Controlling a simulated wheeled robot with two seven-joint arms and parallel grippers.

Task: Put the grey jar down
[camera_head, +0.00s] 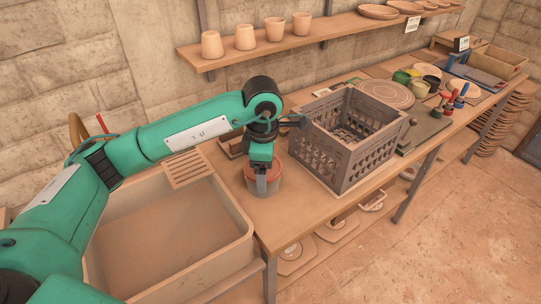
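The grey jar (273,187) is at the near left end of the wooden bench, upright, with a reddish-brown top. My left gripper (261,182) comes down over it from above, with a grey finger against its near side. It looks shut on the jar; the far finger is hidden. The jar's base is at or very close to the bench top, and I cannot tell whether it touches. My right gripper is not in view.
A grey plastic crate (343,163) stands just right of the jar. A large sink basin (240,236) with a slatted board (187,169) lies to the left. A wall shelf (300,45) holds several cups. Bench (285,212) is bare in front of the jar.

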